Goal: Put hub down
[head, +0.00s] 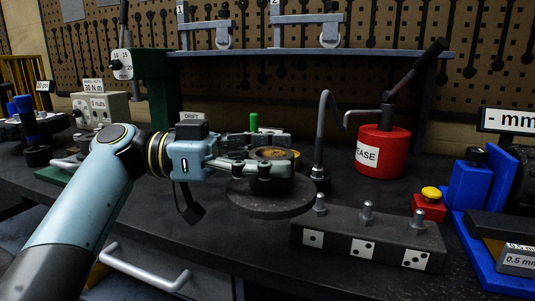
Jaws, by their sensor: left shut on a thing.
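My left gripper (277,152) comes in from the left and is shut on the hub (272,154). The hub is a short dark round part with a brownish top, and the fingers hide some of its side. It is over a round dark plate (268,207) on the bench. I cannot tell whether the hub's underside touches the plate. My right gripper is not in view.
A block with three upright pegs (366,244) stands at the front right. A red grease pot (382,152) with a bent pipe is behind it. A red and yellow button (429,205) and blue fixture (468,186) are at right. A green press (150,85) stands behind my arm.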

